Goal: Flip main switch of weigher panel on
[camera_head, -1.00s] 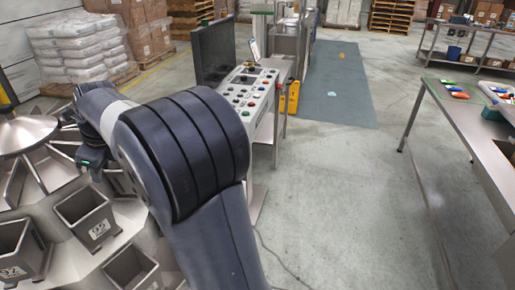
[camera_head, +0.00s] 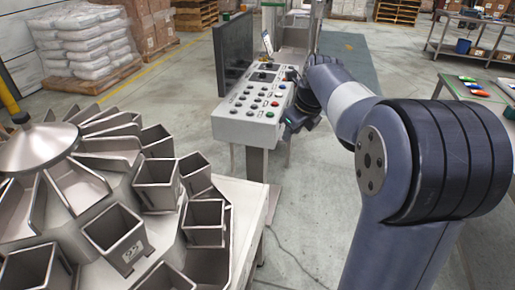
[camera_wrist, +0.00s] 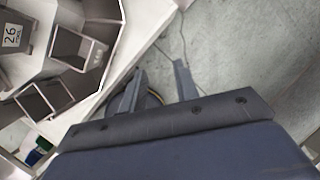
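The weigher panel (camera_head: 240,125) is a grey sloped console with rows of dark knobs and a few red and pale buttons. It stands on a leg ahead of me, in the middle of the head view. I cannot tell which control is the main switch. My gripper (camera_head: 299,122) is at the panel's right edge, partly hidden by my wrist; I cannot tell whether it touches. In the wrist view my gripper (camera_wrist: 157,88) has two fingers apart with nothing between them, pointing over the floor. The panel does not clearly show in the wrist view.
A multi-head weigher with metal buckets (camera_head: 118,237) fills the left foreground. A bench (camera_head: 480,88) with coloured items is at the right. Open floor (camera_head: 310,190) lies between the panel and my arm.

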